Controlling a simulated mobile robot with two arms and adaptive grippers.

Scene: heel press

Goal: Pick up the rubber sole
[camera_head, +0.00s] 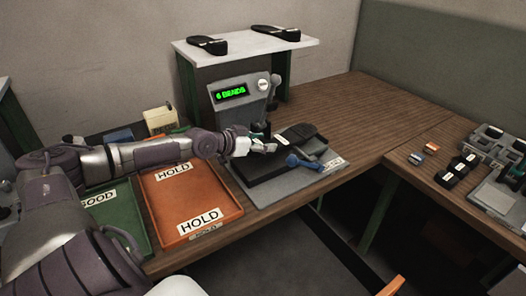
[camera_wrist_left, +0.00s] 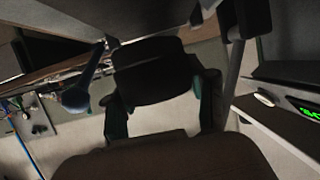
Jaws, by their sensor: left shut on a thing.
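The black rubber sole (camera_head: 301,131) with a small white label is over the dark bed of the press (camera_head: 278,168), at the middle of the head view. My left gripper (camera_head: 268,146) reaches in from the left and is shut on the label end of the sole. The far end of the sole points away to the upper right. In the left wrist view the dark sole (camera_wrist_left: 155,80) shows between the two fingers. I cannot tell whether it is clear of the bed. My right gripper is not in view.
A blue-knobbed lever (camera_head: 305,162) stands close in front of the sole. The press display (camera_head: 231,92) reads "6 BENDS". An orange HOLD tray (camera_head: 190,196) and green GOOD tray (camera_head: 112,213) lie left. More soles (camera_head: 207,44) sit on the white shelf (camera_head: 246,48). Table behind right is clear.

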